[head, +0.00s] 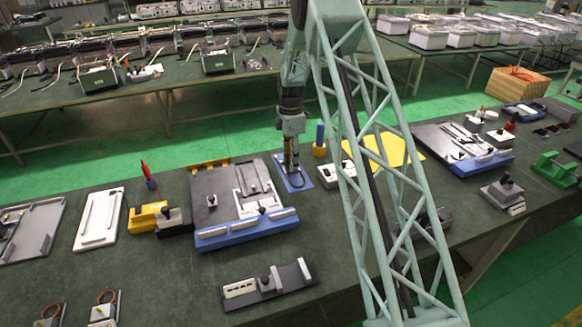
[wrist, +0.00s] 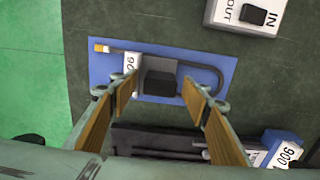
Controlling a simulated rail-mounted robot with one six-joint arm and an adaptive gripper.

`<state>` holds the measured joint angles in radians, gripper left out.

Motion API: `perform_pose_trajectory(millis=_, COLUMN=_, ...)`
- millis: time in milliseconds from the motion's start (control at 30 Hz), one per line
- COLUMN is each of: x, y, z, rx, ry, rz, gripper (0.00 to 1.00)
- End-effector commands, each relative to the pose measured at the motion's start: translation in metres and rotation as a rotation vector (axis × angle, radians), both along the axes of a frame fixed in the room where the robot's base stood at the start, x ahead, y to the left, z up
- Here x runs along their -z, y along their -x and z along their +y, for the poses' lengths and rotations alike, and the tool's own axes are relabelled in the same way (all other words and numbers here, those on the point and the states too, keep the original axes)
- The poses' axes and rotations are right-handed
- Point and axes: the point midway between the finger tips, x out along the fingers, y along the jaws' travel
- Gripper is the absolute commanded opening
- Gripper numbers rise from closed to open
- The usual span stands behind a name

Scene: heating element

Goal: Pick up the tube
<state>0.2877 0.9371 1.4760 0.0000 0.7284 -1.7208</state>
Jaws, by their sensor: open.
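The tube (wrist: 212,70) is dark grey and bent in a U at its right end, with a light, orange-banded tip at its left end. It lies on a blue plate (wrist: 107,72), which also shows in the head view (head: 299,179). In the head view my gripper (head: 290,165) points straight down over the plate.
A white IN/OUT box (wrist: 240,25) stands beside the blue plate. A large grey fixture with a blue front bar (head: 246,229) is left of my gripper in the head view. A yellow cylinder with a blue top (head: 319,142) stands close behind on the right.

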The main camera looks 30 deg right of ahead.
Motion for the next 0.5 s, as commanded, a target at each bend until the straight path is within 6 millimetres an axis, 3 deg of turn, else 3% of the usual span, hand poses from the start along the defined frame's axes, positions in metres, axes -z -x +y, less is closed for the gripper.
perform_pose_trajectory(millis=333, x=-0.0001, y=0.0001, z=0.0, rx=0.0, ry=0.0, rz=0.0, gripper=0.42)
perform_pose_trajectory(millis=500, x=-0.0001, y=0.0001, z=0.0, rx=0.0, ry=0.0, rz=0.0, gripper=0.27)
